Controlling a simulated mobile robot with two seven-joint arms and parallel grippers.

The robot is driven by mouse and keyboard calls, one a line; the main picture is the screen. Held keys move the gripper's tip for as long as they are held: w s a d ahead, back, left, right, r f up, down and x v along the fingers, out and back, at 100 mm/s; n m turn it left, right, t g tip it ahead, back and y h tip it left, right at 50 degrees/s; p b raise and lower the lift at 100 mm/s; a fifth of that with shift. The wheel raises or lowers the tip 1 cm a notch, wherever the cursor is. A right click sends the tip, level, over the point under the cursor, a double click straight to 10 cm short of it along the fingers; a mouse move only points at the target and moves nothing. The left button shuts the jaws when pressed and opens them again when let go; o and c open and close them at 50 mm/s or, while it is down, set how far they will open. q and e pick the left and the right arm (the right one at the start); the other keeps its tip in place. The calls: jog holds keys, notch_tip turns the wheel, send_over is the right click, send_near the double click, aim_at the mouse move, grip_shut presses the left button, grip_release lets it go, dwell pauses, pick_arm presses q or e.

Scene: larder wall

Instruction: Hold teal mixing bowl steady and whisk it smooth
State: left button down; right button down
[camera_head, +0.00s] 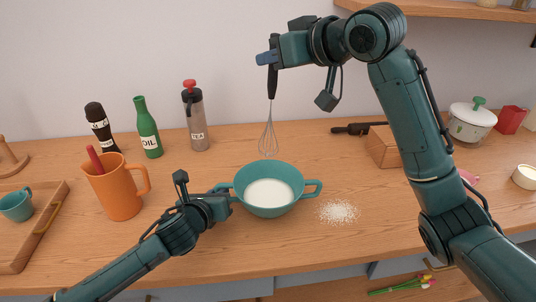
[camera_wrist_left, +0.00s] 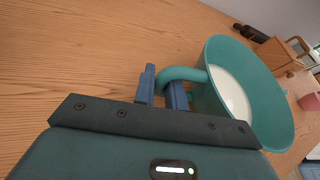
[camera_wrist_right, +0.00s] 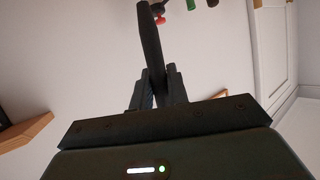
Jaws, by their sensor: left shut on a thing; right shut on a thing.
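The teal mixing bowl (camera_head: 268,208) stands upright on the wooden counter with white contents inside, and it also shows in the left wrist view (camera_wrist_left: 262,85). My left gripper (camera_head: 225,203) is shut on the bowl's left handle; its blue fingers (camera_wrist_left: 165,92) show on the handle in the left wrist view. My right gripper (camera_head: 270,57) is shut on the whisk's dark handle (camera_wrist_right: 151,50) and holds it high. The whisk (camera_head: 269,136) hangs upright, wires down, seemingly above and behind the bowl, apart from it.
White powder (camera_head: 338,212) lies right of the bowl. An orange jug (camera_head: 119,188), a green oil bottle (camera_head: 148,128), a dark bottle (camera_head: 101,126) and a grey red-topped bottle (camera_head: 195,117) stand left. A wooden block (camera_head: 382,148) and white pot (camera_head: 471,121) stand right.

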notch_tip(320, 180, down, 15)
jog(key=w+d+m, duration=0.1)
jog(key=d, duration=0.1)
jog(key=shift+w+y, duration=0.15)
jog(key=shift+y, duration=0.15)
dwell(1.0)
jog(key=shift+d, duration=0.1)
dwell(0.3)
